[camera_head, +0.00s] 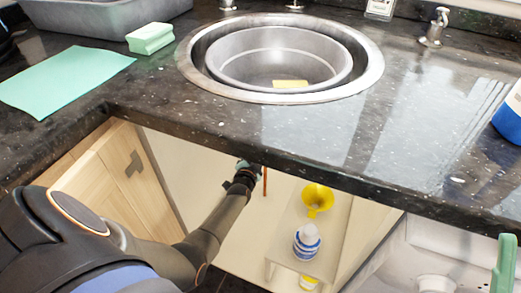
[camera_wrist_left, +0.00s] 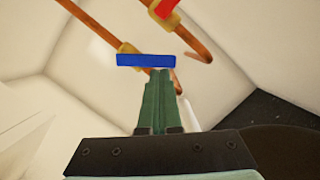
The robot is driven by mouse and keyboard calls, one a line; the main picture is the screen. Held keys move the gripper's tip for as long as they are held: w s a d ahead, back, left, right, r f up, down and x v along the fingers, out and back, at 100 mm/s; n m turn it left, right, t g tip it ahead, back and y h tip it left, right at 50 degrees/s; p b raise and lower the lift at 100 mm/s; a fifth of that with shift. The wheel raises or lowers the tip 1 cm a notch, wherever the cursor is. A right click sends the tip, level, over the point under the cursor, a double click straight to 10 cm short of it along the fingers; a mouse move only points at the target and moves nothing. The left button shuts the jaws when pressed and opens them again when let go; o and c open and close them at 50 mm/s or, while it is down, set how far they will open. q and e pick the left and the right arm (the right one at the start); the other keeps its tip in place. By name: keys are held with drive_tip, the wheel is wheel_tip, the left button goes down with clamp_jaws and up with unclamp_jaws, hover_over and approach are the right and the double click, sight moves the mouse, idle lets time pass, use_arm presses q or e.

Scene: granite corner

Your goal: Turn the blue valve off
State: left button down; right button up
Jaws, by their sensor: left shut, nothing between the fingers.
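The blue valve handle (camera_wrist_left: 146,60) is a flat bar in the left wrist view, lying crosswise over a copper pipe (camera_wrist_left: 92,22). My left gripper (camera_wrist_left: 160,74) has its green fingers shut together and empty. The fingertips are right at the lower edge of the blue bar, right of its middle. I cannot tell whether they touch it. In the head view my left gripper (camera_head: 245,166) reaches under the counter edge, beside a short piece of copper pipe (camera_head: 265,182). The blue handle cannot be made out there. My right gripper is not in view.
A red valve handle (camera_wrist_left: 168,8) sits on a second copper pipe (camera_wrist_left: 190,38) close by. The counter edge (camera_head: 300,165) overhangs my left arm. An open wooden door (camera_head: 125,175) is left; a yellow funnel (camera_head: 317,198) and white-blue bottle (camera_head: 306,240) stand inside the cabinet.

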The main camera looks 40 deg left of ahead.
use_arm(q)
drive_tip(key=shift+s+a+f+n+h+b, duration=0.1)
drive_tip(key=shift+a+f+n+h+b, duration=0.35)
drive_tip(key=shift+n, duration=0.4)
drive_tip(key=shift+s+a+f+n+h+b, duration=0.1)
drive_tip(key=shift+s+a+f+n+h, duration=0.15)
drive_tip(key=shift+a+n, duration=0.45)
drive_tip(key=shift+a+f+n+h+b, duration=0.3)
drive_tip(key=shift+a+n+h, duration=0.1)
drive_tip(key=shift+n, duration=0.55)
drive_tip(key=shift+f, duration=0.1)
drive_tip(key=shift+s, duration=0.1)
